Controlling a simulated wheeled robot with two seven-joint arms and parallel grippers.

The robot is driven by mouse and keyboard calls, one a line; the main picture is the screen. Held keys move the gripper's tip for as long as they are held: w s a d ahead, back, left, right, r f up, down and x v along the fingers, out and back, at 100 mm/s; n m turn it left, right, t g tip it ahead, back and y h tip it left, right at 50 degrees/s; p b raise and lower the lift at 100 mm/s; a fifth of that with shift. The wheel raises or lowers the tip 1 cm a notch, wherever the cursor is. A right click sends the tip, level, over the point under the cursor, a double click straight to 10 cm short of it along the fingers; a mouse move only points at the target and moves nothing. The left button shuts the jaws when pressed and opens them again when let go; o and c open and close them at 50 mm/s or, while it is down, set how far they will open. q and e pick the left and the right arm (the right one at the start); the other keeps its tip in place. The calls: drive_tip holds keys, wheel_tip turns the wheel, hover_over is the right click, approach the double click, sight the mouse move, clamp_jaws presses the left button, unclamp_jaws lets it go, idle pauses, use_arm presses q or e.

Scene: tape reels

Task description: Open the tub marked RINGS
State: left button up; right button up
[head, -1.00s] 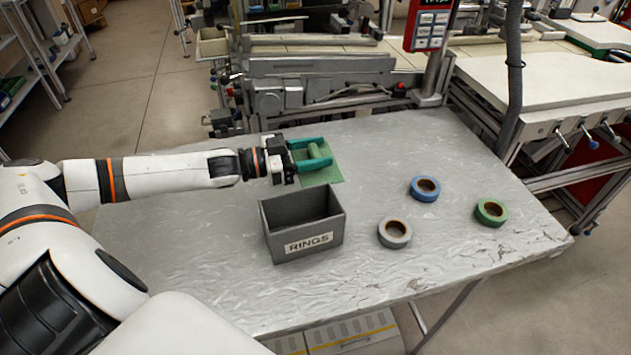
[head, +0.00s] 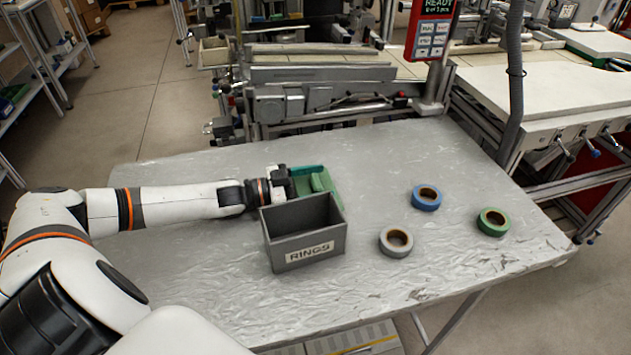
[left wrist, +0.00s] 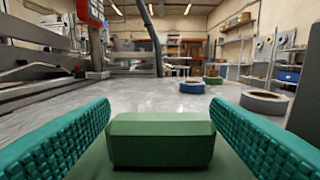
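The grey tub marked RINGS (head: 290,262) stands on the table with its top open, and I see nothing inside it from here. Behind it lies a flat green plate (head: 337,197) with a green block-shaped handle (head: 321,182), apart from the tub. The block also shows in the left wrist view (left wrist: 160,140). My left gripper (head: 312,180) has its teal fingers spread on both sides of the block, low over the plate. In the left wrist view the fingers (left wrist: 160,106) stand clear of the block with gaps. My right gripper is not in view.
A blue tape reel (head: 426,198), a green reel (head: 493,222) and a grey reel (head: 395,242) lie to the right of the tub. The silver table (head: 200,290) is bare in front of the tub. Machinery (head: 320,95) stands along the back edge.

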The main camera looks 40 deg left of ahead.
use_arm(q)
drive_tip(key=shift+o, duration=0.2)
drive_tip(key=shift+r, duration=0.15)
drive_tip(key=p+v, duration=0.1)
drive_tip(key=v, duration=1.1)
drive_tip(key=shift+a, duration=0.1)
drive_tip(key=shift+r+p, duration=0.1)
drive_tip(key=shift+p, duration=0.2)
